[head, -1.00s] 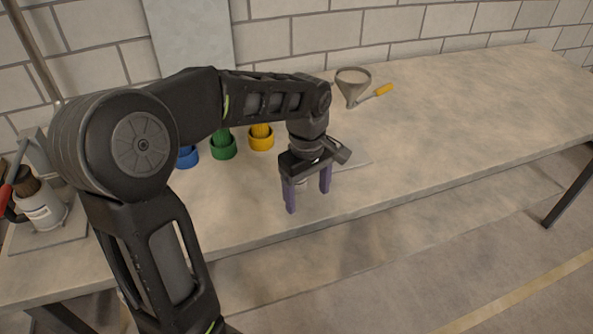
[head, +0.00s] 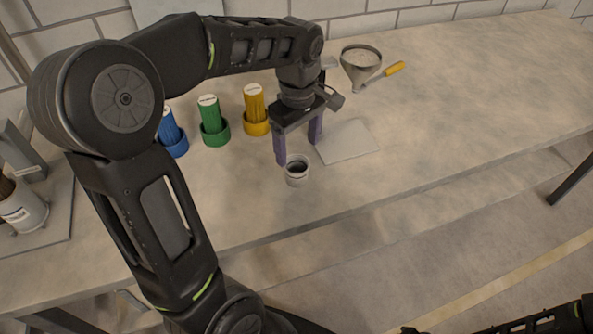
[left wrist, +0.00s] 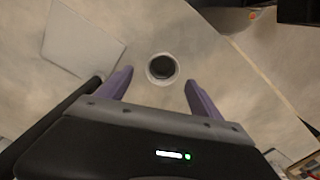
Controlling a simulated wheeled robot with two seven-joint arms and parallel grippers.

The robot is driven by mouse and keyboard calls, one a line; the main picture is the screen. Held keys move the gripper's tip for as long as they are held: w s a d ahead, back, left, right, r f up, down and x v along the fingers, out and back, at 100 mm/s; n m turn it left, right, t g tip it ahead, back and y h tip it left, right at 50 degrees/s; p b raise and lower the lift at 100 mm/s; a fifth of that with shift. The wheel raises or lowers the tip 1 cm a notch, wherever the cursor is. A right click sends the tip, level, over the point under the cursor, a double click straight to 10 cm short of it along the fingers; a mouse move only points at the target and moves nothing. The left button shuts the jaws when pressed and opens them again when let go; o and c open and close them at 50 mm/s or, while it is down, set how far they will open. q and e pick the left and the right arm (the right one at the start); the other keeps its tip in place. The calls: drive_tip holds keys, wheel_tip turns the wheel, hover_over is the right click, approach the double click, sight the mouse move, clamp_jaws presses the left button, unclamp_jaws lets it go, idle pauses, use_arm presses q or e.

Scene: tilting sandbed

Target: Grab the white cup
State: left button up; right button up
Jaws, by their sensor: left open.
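The white cup (head: 297,171) stands upright on the workbench, with a pale rim and a dark inside. In the left wrist view the cup (left wrist: 161,68) appears as a pale ring around a dark centre, beyond and between the two purple fingers. My left gripper (head: 298,151) is open, with its fingers pointing down just behind the cup in the head view. Nothing shows between the fingers, and they look apart from the cup. Of my right arm only dark parts show at the bottom right of the head view; its gripper fingers do not show.
Blue (head: 173,134), green (head: 213,122) and yellow (head: 255,110) bundles stand in matching cups. A flat pale plate (head: 348,142) lies right of my gripper. The bench's right side is clear.

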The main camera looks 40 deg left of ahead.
sight(297, 165)
use_arm(q)
drive_tip(key=shift+f, duration=0.65)
drive_tip(key=shift+s+f+p, duration=0.2)
drive_tip(key=shift+f+p, duration=0.35)
drive_tip(key=shift+f, duration=2.1)
drive_tip(key=c, duration=1.4)
